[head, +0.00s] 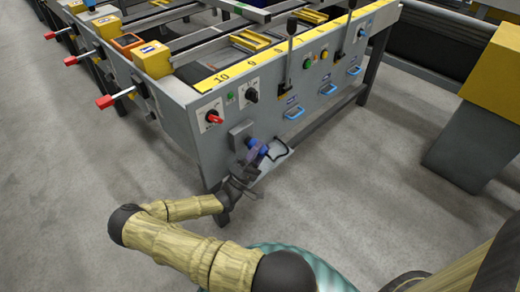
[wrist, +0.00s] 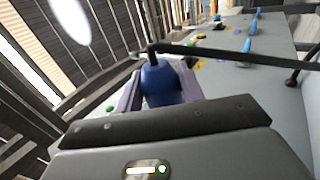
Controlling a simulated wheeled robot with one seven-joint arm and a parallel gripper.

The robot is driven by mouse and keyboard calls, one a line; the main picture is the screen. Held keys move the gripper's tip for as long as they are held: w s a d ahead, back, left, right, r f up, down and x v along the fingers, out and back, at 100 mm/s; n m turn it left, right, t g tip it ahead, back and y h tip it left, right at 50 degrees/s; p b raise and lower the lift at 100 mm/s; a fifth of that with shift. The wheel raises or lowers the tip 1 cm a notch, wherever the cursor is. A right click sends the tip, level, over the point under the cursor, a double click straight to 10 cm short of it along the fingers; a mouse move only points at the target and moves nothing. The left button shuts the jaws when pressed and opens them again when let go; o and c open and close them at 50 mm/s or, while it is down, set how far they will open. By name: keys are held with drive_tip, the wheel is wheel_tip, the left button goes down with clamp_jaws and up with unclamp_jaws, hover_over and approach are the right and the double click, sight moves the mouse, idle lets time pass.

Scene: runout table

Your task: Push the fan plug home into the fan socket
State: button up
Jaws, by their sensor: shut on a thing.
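The fan plug is blue with a black cable; in the wrist view the plug (wrist: 160,84) sits between the two grey-purple fingers of my gripper (wrist: 158,92). In the head view the plug (head: 264,149) is small, at the front panel's lower part, with my gripper (head: 257,154) shut on it. A grey box (head: 238,131) with a blue part beside the plug appears to be the fan socket. The plug is close to it; whether they touch or how deep it sits cannot be told. The socket's mouth is hidden in the wrist view.
The runout table's grey panel (head: 190,128) carries a red knob (head: 214,117), a black knob (head: 251,96), blue handles (head: 294,112) and upright levers. The black cable (head: 286,149) loops right of the plug. Open concrete floor (head: 350,190) lies in front.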

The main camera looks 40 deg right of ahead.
sight(252, 146)
drive_tip(key=shift+w+a, duration=0.15)
drive_tip(key=shift+w, duration=1.55)
idle(0.4)
drive_tip(key=o, duration=1.1)
drive_tip(key=shift+o, duration=0.2)
drive_tip(key=shift+f, duration=0.1)
drive_tip(key=b+v, duration=0.5)
drive_tip(key=v, duration=1.2)
drive_tip(key=shift+a+b, duration=0.15)
drive_tip(key=shift+b, duration=0.2)
